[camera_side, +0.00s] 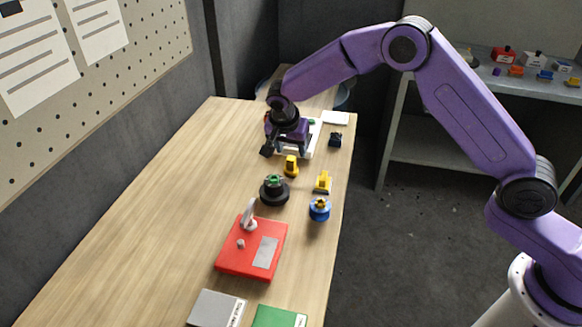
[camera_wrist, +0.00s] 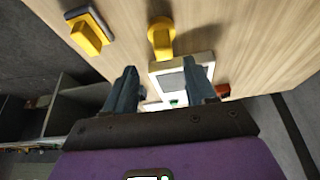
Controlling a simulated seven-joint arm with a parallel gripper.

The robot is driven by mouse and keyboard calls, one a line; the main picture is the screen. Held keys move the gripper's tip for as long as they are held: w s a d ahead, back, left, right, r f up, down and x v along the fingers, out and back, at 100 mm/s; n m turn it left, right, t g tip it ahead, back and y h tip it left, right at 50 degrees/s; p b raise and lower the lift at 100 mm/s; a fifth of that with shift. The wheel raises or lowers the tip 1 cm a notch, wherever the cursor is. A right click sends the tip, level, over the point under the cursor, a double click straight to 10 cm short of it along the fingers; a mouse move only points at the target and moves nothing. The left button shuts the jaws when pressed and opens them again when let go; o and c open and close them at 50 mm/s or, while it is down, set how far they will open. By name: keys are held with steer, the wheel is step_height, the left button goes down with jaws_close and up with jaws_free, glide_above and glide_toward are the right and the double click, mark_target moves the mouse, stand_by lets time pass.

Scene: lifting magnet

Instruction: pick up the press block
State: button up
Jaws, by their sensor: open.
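No object is clearly marked as the press block, and I cannot tell which one it is. My gripper (camera_side: 284,148) is at the far part of the wooden table, over a white-framed item (camera_side: 309,140). In the wrist view my gripper (camera_wrist: 164,68) has its two dark fingers spread apart, with nothing held between them. The white frame with a grey plate shows beyond and between the fingers (camera_wrist: 171,80). A yellow piece (camera_side: 291,166) stands just in front of the gripper and also shows in the wrist view (camera_wrist: 161,40). The gripper partly hides what lies under it.
Another yellow piece (camera_side: 323,183), a black round part (camera_side: 274,194), a blue round part (camera_side: 319,213) and a dark block (camera_side: 335,140) stand nearby. A red box with a lever (camera_side: 232,262) and grey (camera_side: 214,311) and green (camera_side: 277,318) boxes are nearer. The table's left is clear.

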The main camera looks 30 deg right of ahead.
mark_target(291, 158)
steer(key=shift+a+x, duration=0.15)
steer(key=shift+x, duration=1.4)
steer(key=shift+a+x, duration=0.15)
steer(key=shift+x, duration=1.35)
steer(key=shift+w, duration=0.1)
jaws_close()
